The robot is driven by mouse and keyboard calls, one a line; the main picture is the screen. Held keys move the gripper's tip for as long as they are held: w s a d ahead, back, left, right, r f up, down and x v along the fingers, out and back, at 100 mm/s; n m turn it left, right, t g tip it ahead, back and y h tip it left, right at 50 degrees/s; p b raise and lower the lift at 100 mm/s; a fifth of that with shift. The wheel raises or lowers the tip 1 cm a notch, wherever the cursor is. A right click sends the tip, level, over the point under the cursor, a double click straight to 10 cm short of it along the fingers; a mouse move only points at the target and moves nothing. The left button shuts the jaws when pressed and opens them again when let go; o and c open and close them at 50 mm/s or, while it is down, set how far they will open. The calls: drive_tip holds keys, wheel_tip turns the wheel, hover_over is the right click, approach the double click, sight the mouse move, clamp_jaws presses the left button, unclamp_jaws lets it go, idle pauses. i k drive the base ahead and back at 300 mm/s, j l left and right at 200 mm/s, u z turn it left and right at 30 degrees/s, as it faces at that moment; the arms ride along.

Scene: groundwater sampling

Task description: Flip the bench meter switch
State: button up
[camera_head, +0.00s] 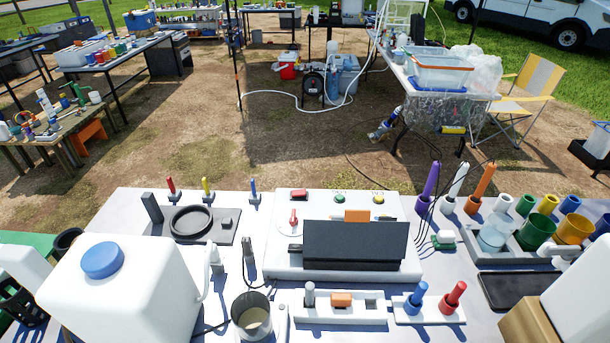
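The bench meter appears to be the white console (278,262) at the middle front of the table, with a dark flat screen (355,241) standing tilted on it. A small red switch-like part (299,195) sits at its back left. Below that is a round white dial (293,222) with a red pointer. A green button (340,198) and a yellow button (378,199) sit along its back edge. I cannot tell which position the switch is in. I cannot make out my gripper in this view.
A large white jug (125,290) with a blue cap stands at the left front. A metal cup (252,318), a white block rack (365,315) and a stand with blue and red plugs (430,315) lie before the console. Colored probes (427,188) and cups (535,230) crowd the right.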

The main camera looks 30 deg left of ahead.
sight(301, 192)
drive_tip(key=i+u, duration=0.35)
drive_tip(key=i, duration=0.15)
drive_tip(key=i+l+u, duration=0.1)
drive_tip(key=i+u, duration=0.2)
drive_tip(key=i, duration=0.15)
